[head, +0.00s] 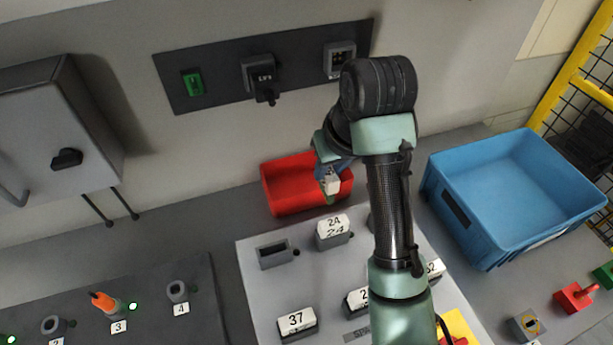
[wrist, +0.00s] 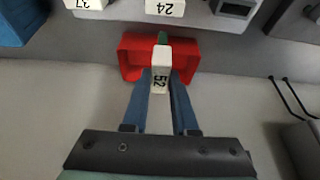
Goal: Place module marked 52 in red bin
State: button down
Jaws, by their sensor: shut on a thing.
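The module marked 52 (wrist: 161,78) is a white block with a green end. My gripper (wrist: 161,85) is shut on it, one blue finger on each side. In the head view the held module (head: 331,186) shows in front of the red bin, partly hidden by my gripper (head: 328,170). The red bin (head: 281,187) stands against the wall at the back of the counter. In the wrist view the module appears over the red bin (wrist: 130,62). I cannot tell how high it is above the bin floor.
A large blue bin (head: 470,225) stands to the right. A grey wall box (head: 60,130) hangs at left.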

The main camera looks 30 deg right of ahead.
jog(key=w+d+b, duration=0.1)
jog(key=w+d, duration=0.2)
jog(key=w, duration=0.7)
jog(key=f, duration=1)
jog(key=shift+w+a+f+p, duration=0.1)
jog(key=shift+w+a+p, duration=0.1)
jog(key=shift+p, duration=0.2)
jog(key=shift+w+d+f, duration=0.1)
jog(key=shift+w+f, duration=0.15)
jog(key=shift+f, duration=0.4)
jog(key=shift+f, duration=0.1)
jog(key=c, duration=0.7)
grip_release()
